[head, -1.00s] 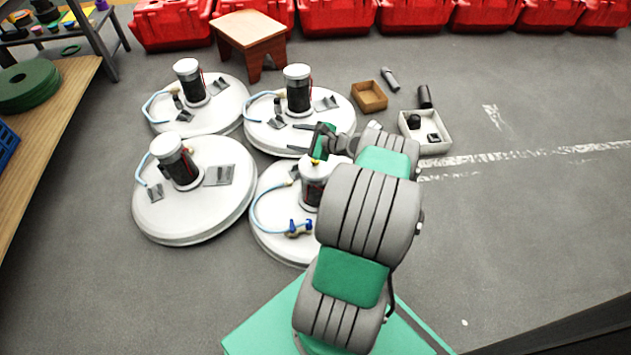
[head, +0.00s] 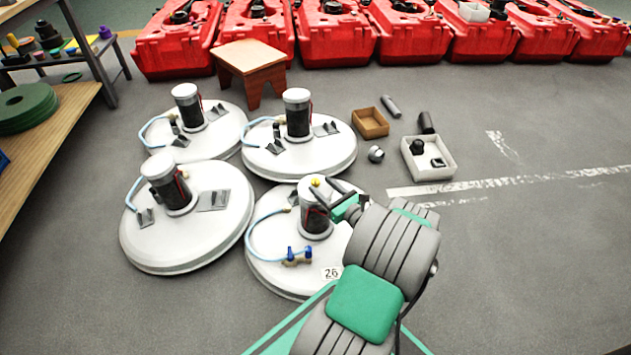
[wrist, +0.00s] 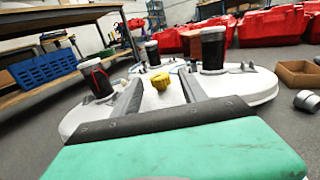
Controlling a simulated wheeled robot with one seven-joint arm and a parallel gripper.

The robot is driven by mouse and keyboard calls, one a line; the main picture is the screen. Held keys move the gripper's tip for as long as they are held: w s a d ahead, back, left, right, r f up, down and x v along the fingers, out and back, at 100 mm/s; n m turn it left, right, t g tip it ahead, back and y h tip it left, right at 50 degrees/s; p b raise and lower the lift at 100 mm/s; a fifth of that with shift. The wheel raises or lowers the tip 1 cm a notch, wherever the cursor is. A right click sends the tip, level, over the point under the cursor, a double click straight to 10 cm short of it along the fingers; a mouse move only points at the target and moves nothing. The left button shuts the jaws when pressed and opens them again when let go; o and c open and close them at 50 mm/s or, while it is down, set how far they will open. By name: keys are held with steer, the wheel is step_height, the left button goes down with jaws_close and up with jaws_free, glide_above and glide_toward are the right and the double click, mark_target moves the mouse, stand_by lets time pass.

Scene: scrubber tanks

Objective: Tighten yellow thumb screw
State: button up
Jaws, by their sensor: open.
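The yellow thumb screw (head: 316,182) shows on the white cap of the canister (head: 314,213) on the nearest right tank (head: 272,262). In the wrist view the yellow knob (wrist: 160,81) appears between the two grey fingers, with gaps on both sides. My gripper (head: 323,190) is open and empty, reaching in from the right at about the cap's height. It also shows in the wrist view (wrist: 160,76). I cannot tell how far the fingertips are from the screw in depth. The screw's lower part and thread are hidden.
Three similar white tanks (head: 215,235) with canisters stand left and behind. A blue hose and blue valve (head: 297,254) lie on the nearest tank. A wooden stool (head: 249,58), wooden box (head: 370,123) and white tray (head: 428,172) are farther back.

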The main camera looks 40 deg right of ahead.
mark_target(315, 181)
steer(key=shift+w, duration=1.95)
steer(key=shift+c, duration=0.2)
jaws_close()
